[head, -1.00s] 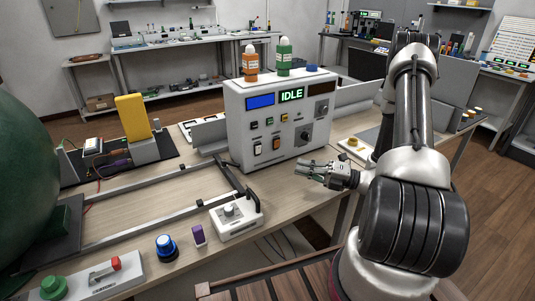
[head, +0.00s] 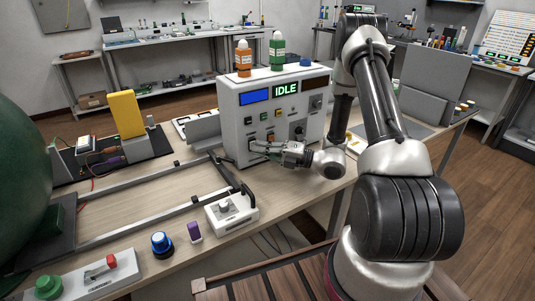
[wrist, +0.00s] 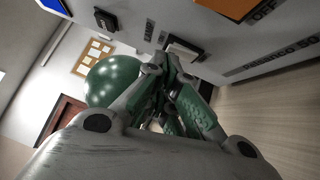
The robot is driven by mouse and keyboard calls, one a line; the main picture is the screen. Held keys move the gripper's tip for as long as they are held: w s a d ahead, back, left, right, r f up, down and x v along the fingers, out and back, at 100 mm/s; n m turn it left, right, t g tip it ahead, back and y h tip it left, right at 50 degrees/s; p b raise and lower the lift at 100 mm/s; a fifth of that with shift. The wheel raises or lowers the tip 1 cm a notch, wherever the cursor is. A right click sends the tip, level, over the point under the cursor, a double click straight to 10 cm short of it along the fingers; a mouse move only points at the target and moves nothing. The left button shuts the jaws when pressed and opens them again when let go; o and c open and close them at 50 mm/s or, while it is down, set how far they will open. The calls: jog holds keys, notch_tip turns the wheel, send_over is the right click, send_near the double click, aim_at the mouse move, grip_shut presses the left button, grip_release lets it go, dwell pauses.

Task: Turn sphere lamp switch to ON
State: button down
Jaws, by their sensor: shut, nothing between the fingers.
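A white control box (head: 232,128) with an "IDLE" display stands on the bench. Contact cannot be told. A large dark green sphere (head: 22,160) fills the left edge.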

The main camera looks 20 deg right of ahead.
jog(key=shift+w, duration=0.1)
jog(key=shift+w+r+m+g+h, duration=0.3)
jog(key=shift+w+r+m+h, duration=0.35)
jog(key=shift+m, duration=0.25)
jog(key=shift+r, duration=0.15)
jog(key=shift+w, duration=0.1)
jog(key=shift+r, duration=0.1)
jog(key=s+d+r, duration=0.1)
jog(key=s+d, duration=0.8)
jog(key=shift+s+r, duration=0.4)
